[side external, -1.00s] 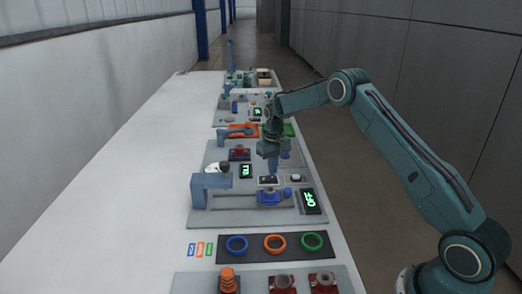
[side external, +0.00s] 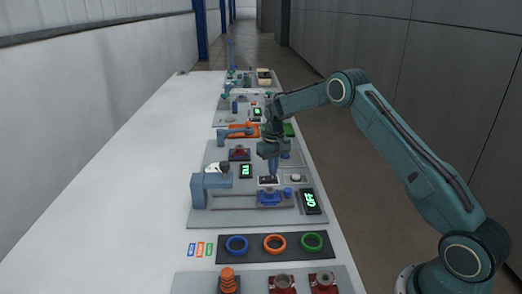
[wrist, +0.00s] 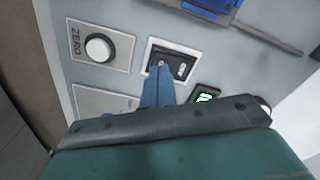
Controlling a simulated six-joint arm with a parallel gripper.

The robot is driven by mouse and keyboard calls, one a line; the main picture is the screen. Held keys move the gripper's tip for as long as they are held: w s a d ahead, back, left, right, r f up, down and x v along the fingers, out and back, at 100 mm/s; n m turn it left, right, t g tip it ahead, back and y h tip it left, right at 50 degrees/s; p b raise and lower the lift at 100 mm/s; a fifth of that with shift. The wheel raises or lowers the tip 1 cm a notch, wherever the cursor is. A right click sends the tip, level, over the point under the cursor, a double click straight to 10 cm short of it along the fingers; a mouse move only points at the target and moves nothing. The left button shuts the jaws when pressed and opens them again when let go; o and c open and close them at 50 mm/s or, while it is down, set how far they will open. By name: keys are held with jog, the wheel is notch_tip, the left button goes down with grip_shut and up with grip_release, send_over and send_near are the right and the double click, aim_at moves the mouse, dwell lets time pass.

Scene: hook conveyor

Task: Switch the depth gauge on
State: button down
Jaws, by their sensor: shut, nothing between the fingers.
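The depth gauge is a grey plate with a blue slider (side external: 272,197) on a rail. Its dark display (side external: 311,201) shows green text that looks like "OFF". A small black rocker switch (side external: 268,181) in a pale frame sits behind the slider; it also shows in the wrist view (wrist: 172,64). My gripper (side external: 273,174) is shut and empty, pointing down at the switch. In the wrist view its blue fingertips (wrist: 161,70) overlap the near left part of the rocker. I cannot tell whether they touch it.
A white round ZERO button (wrist: 98,48) sits beside the switch. A blue post and arm (side external: 199,190) stands left of the slider. A smaller display (side external: 246,171) lies to the left. Colored rings lie on a dark tray (side external: 255,252) in front.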

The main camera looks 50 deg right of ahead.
aim_at(273, 177)
jog(key=shift+f, duration=0.9)
dwell(0.7)
jog(key=shift+r, duration=3.5)
jog(key=shift+r, duration=0.15)
